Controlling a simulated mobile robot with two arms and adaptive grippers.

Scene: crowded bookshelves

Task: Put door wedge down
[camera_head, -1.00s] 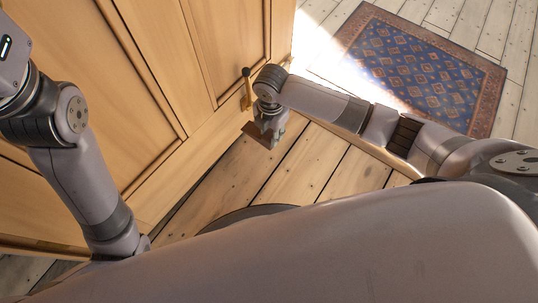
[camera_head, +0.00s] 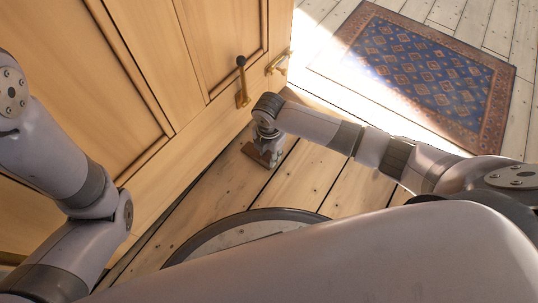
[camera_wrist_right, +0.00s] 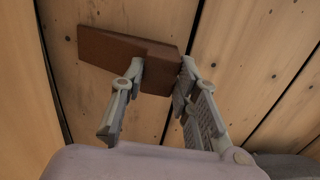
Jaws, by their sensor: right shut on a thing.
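The door wedge (camera_wrist_right: 110,50) is a reddish-brown block in the right wrist view. My right gripper (camera_wrist_right: 162,75) is shut on its right-hand part, with one finger on each side. In the head view the wedge (camera_head: 257,155) shows below my right gripper (camera_head: 267,148), close to the floorboards near the foot of the door. I cannot tell whether the wedge touches the floor. My left arm comes in from the left in the head view, but its gripper is out of the picture.
A wooden panelled door (camera_head: 140,100) with a brass handle (camera_head: 242,88) fills the left. Plank floor (camera_head: 310,175) lies bare around the wedge. A blue patterned rug (camera_head: 420,75) lies at the upper right.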

